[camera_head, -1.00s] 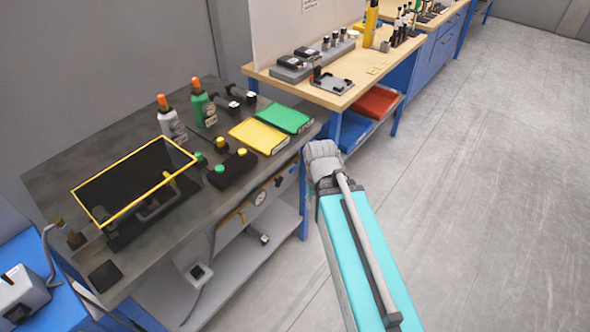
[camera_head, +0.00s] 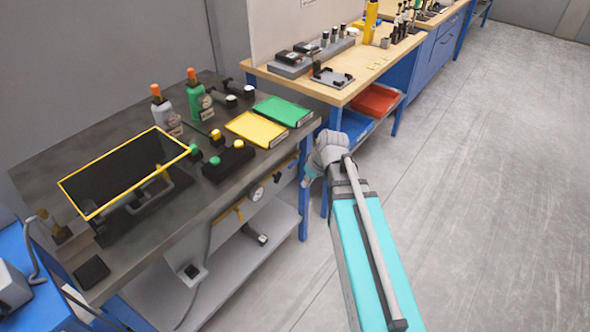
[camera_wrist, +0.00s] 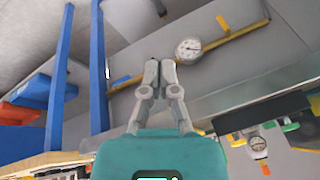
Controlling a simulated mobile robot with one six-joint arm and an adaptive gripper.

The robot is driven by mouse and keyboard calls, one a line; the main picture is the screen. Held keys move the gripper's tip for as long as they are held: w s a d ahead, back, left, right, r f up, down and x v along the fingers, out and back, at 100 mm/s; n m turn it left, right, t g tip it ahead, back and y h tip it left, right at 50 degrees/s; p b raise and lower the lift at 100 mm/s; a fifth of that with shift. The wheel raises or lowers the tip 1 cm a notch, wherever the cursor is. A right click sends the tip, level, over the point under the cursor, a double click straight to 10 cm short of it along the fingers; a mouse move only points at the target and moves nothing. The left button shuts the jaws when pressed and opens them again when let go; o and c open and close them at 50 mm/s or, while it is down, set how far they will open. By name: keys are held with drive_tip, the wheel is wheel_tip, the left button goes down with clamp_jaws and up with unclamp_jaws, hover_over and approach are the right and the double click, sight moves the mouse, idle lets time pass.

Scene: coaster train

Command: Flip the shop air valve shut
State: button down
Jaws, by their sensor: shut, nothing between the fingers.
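A brass-yellow air pipe (camera_wrist: 236,35) runs under the bench front, with a round white-faced gauge (camera_wrist: 188,50) on it. The gauge also shows in the head view (camera_head: 257,193). I cannot tell which is the shop air valve. My gripper (camera_wrist: 155,68) is shut and empty, its tips between the orange handle and the gauge in the picture. Contact is not visible.
A wooden bench (camera_head: 262,72) is behind. The floor to the right is clear.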

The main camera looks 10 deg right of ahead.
drive_tip(key=w+d+f+n+t+y+b, duration=0.2)
drive_tip(key=w+b, duration=0.3)
drive_tip(key=w, duration=0.3)
drive_tip(key=w+d+f+n+t+y+b, duration=0.2)
drive_tip(key=w+d+t+b, duration=0.2)
drive_tip(key=w, duration=0.5)
drive_tip(key=shift+d+n+b, duration=0.3)
drive_tip(key=shift+n+b, duration=0.1)
drive_tip(key=shift+b, duration=0.15)
drive_tip(key=shift+f, duration=0.1)
drive_tip(key=shift+s+d+f+b+x, duration=0.2)
drive_tip(key=shift+f+b+x, duration=0.15)
drive_tip(key=shift+b+x, duration=1.55)
drive_tip(key=shift+s+d+f+b+x, duration=0.15)
drive_tip(key=shift+f+b+x, duration=0.25)
drive_tip(key=shift+b+x, duration=1.45)
drive_tip(key=shift+s+d+f+b+x, duration=0.1)
drive_tip(key=shift+s+f+b+x, duration=0.2)
drive_tip(key=shift+b+x, duration=1.55)
drive_tip(key=shift+p+x, duration=0.85)
drive_tip(key=shift+x, duration=0.05)
drive_tip(key=shift+s+f+n+t+h+b, duration=0.1)
drive_tip(key=shift+f+n+t+h+b, duration=0.2)
drive_tip(key=shift+t, duration=0.1)
